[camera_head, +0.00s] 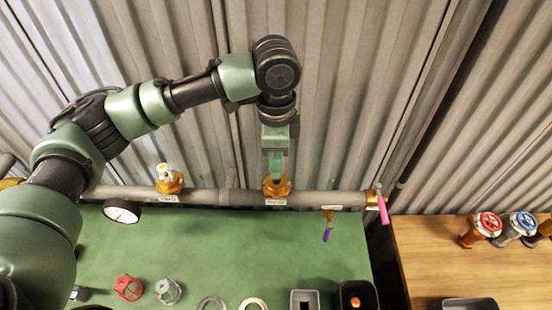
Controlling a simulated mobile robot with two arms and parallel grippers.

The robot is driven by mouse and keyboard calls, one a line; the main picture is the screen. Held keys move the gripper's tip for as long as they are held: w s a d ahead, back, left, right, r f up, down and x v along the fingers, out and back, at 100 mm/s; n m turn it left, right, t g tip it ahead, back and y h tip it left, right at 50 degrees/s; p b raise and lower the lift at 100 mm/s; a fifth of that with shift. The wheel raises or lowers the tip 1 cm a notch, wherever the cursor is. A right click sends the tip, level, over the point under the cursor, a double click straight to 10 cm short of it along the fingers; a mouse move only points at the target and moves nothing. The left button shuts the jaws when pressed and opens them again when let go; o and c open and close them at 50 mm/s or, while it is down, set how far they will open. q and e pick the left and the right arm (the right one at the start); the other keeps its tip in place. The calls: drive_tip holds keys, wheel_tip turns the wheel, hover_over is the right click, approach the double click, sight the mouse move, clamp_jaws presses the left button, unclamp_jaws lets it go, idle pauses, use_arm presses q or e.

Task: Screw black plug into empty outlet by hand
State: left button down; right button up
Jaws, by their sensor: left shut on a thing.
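My left gripper (276,168) points straight down over the middle brass outlet (284,190) on the grey horizontal pipe. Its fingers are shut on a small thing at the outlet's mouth. I take this for the black plug, but the fingers hide it and I cannot tell how deep it sits. No black plug shows elsewhere. Another brass outlet (170,184) further left has a pale fitting on top. My right gripper is not in view.
The grey pipe (225,197) runs along the corrugated wall, with a gauge (122,212), a purple-handled valve (327,230) and a pink-handled valve (382,208). Cages, rings and small bins lie on the green table (200,250). Valves with handwheels (487,225) stand on the wooden table (440,270).

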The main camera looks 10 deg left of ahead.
use_arm(q)
drive_tip(key=shift+f, duration=1.65)
drive_tip(key=m, duration=0.4)
drive_tip(key=shift+m, duration=0.8)
drive_tip(key=m, duration=0.2)
drive_tip(key=shift+m, duration=0.4)
drive_tip(key=m, duration=0.3)
drive_tip(key=shift+w, duration=0.1)
